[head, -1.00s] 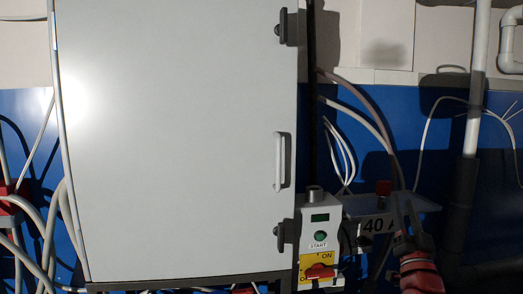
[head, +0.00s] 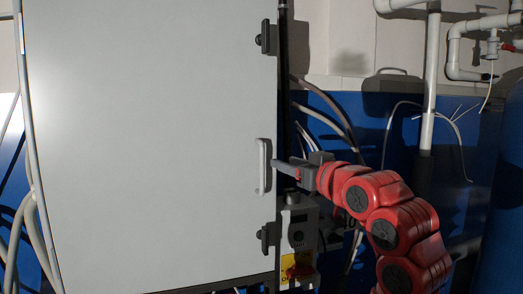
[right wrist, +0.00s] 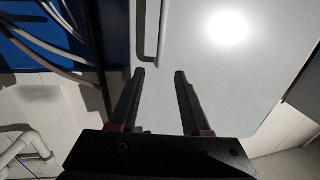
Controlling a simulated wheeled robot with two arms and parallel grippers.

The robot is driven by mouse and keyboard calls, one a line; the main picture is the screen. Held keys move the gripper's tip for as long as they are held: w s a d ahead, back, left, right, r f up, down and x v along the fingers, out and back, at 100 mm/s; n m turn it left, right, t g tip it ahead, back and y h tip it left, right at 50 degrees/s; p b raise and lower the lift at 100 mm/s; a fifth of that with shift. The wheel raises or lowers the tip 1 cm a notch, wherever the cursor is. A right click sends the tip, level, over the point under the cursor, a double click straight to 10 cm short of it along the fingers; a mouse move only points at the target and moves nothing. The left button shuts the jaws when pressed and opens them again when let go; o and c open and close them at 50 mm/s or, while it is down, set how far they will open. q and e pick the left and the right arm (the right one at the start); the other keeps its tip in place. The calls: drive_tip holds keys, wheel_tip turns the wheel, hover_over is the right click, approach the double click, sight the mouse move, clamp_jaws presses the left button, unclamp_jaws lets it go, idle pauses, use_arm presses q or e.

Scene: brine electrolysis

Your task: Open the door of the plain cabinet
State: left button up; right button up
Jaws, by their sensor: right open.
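The plain cabinet (head: 150,140) fills the left and middle of the head view. Its large pale grey door is shut. A light upright bar handle (head: 264,166) sits near the door's right edge. My right gripper (head: 281,166) comes in from the right, with its fingertips close beside the handle. In the right wrist view my right gripper (right wrist: 160,76) is open, with nothing between its dark fingers. The handle (right wrist: 162,30) stands just ahead of the fingertips there, left of the door's bright reflection. I cannot tell whether they touch. My left gripper is not in view.
Two dark hinges or latches (head: 267,37) sit on the door's right edge, above and below the handle. A control box (head: 299,235) with a red switch is beneath my right arm. Cables (head: 325,105) and a pale pipe (head: 430,75) run along the wall at right.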

sight(263, 154)
drive_tip(key=p+x, duration=0.3)
drive_tip(key=x, duration=0.7)
drive_tip(key=shift+w+a+p, duration=0.2)
drive_tip(key=shift+w+p, duration=0.05)
drive_tip(key=shift+p, duration=0.05)
drive_tip(key=shift+w+a, duration=0.35)
drive_tip(key=shift+w, duration=0.2)
drive_tip(key=shift+c, duration=0.3)
clamp_jaws()
